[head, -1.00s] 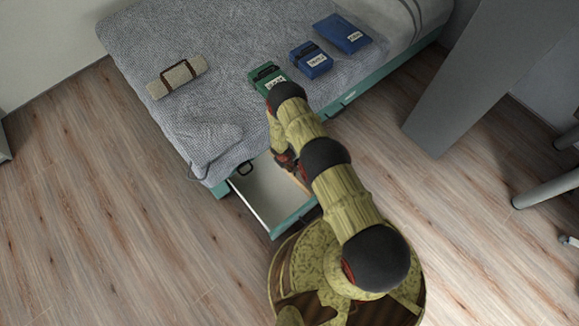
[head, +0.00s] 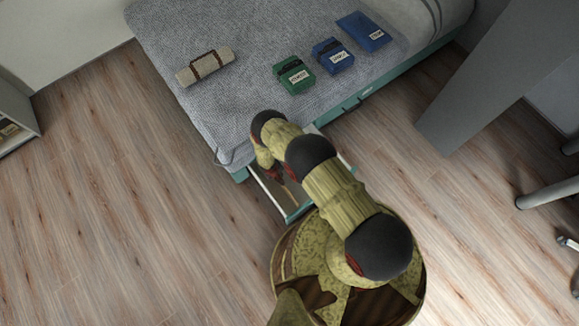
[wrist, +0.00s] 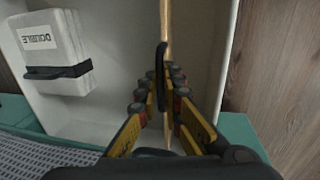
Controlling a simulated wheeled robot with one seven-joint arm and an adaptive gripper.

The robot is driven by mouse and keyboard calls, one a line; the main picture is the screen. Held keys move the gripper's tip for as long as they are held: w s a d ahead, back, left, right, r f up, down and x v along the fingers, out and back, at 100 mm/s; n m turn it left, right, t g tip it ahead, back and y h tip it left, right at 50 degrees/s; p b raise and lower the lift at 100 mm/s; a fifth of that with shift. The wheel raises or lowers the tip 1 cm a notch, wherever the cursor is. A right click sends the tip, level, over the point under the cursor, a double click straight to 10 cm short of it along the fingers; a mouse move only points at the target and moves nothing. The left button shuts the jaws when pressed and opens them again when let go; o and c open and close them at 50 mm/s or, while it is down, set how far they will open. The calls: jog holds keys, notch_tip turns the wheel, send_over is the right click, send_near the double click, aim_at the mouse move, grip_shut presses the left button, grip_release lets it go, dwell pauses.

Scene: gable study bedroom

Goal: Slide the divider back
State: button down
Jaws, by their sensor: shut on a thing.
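The divider (wrist: 166,28) is a thin wooden panel standing upright across the drawer, seen nearly edge-on in the wrist view. It has a black handle (wrist: 162,70). My gripper (wrist: 161,96) is shut on the divider at this handle, a finger on each side. The white drawer (wrist: 112,20) is pulled out from under the bed; it also shows in the head view (head: 265,190), partly covered by my arm. A white packet (wrist: 50,52) with a black strap, labelled DOUBLE, lies in the drawer left of the divider in the wrist view.
The bed (head: 205,115) with its grey knit cover stands above the drawer. On it lie a rolled beige bundle (head: 205,68), a green packet (head: 294,75) and two blue packets (head: 362,32). Bare wood floor (head: 120,220) lies left. A grey panel (head: 490,85) stands right.

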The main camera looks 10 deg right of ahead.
jog(key=a, duration=0.1)
jog(key=s+a, duration=0.1)
jog(key=a, duration=0.1)
jog(key=s+a, duration=0.1)
jog(key=a, duration=0.1)
jog(key=shift+a, duration=0.15)
jog(key=c, duration=1.9)
grip_release()
jog(key=shift+s+a+r, duration=0.15)
jog(key=shift+a+r, duration=0.2)
jog(key=shift+r, duration=1.6)
jog(key=shift+s+a+r, duration=0.2)
jog(key=shift+a+r, duration=0.15)
jog(key=shift+r, duration=1.6)
jog(key=shift+s+a+r, duration=0.15)
jog(key=shift+a+r, duration=0.2)
jog(key=shift+r, duration=1.6)
